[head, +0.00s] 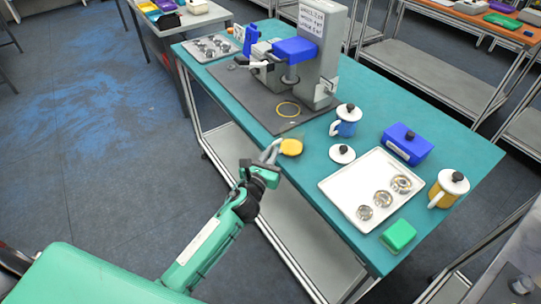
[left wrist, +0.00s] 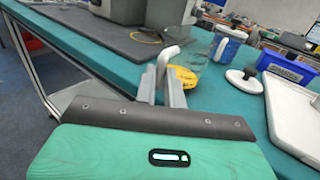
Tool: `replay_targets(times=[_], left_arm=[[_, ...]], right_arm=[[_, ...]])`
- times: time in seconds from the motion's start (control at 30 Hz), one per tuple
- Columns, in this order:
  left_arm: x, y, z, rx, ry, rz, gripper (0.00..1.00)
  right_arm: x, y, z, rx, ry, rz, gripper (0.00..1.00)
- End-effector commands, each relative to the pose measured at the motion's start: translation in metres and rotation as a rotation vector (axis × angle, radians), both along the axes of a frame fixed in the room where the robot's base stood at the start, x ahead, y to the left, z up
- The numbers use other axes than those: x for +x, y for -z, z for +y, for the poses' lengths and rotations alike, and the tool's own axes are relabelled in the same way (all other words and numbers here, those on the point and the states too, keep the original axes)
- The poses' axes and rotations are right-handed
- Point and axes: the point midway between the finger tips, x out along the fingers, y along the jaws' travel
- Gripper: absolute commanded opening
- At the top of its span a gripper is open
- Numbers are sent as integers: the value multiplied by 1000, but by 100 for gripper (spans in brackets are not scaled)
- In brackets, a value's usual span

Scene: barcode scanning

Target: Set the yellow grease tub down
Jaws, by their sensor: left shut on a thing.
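The yellow grease tub (head: 291,147) is at the front edge of the teal table (head: 345,109), by the corner of the dark mat. It also shows in the left wrist view (left wrist: 184,77), with a clear-looking body and a pale, curved handle. My left gripper (head: 268,160) reaches in from the front left. Its fingers (left wrist: 163,85) are shut on the tub, at the handle side. I cannot tell whether the tub's base touches the tabletop. My right gripper is not in view.
A grey machine (head: 320,45) stands on the dark mat (head: 258,103). To the right are a blue mug (head: 347,128), a loose lid (head: 342,153), a white tray (head: 343,192) with metal rings, a blue box (head: 406,145), a yellow mug (head: 446,190) and a green block (head: 398,235).

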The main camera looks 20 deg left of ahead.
Motion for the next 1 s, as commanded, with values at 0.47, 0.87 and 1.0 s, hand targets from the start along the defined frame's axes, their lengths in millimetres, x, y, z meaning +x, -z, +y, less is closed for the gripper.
replay_targets(times=[0.47, 0.87, 1.0], left_arm=[[0, 3, 0, -1, 0, -1, 26], [0, -1, 0, 0, 0, -2, 32], [-17, 2, 2, 1, 0, 1, 32]], right_arm=[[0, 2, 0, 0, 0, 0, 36], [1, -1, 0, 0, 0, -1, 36], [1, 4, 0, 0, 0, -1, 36]])
